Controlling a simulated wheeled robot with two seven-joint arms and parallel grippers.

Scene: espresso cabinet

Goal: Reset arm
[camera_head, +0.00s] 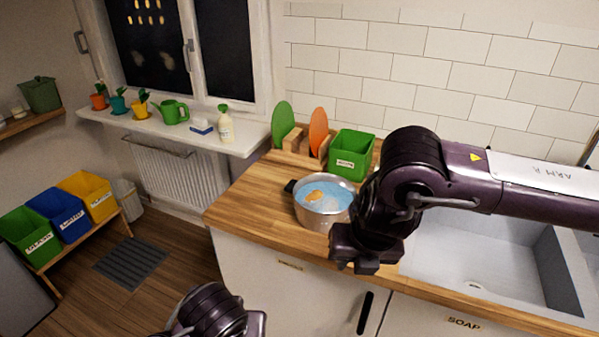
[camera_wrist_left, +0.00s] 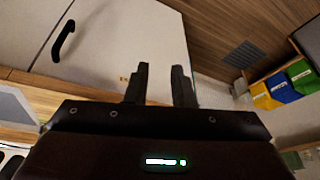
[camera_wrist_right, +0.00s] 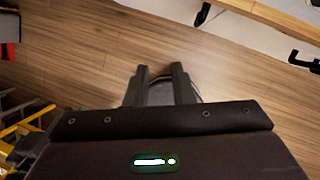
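My right arm (camera_head: 470,172) comes in from the right across the sink, and its gripper (camera_head: 362,264) hangs down at the counter's front edge, just right of the pot. In the right wrist view its two fingers (camera_wrist_right: 159,70) stand apart over the wooden floor, with nothing held between them. My left gripper (camera_head: 240,325) is low at the bottom of the head view, in front of the cabinet, its fingers hardly visible there. In the left wrist view its two fingers (camera_wrist_left: 160,70) are apart and empty, pointing past the white cabinet door towards the floor.
A metal pot (camera_head: 322,218) of blue water with an orange thing in it stands on the wooden counter (camera_head: 243,205). A green bin (camera_head: 351,155) and upright green and orange boards are behind it. The sink (camera_head: 480,262) is at right.

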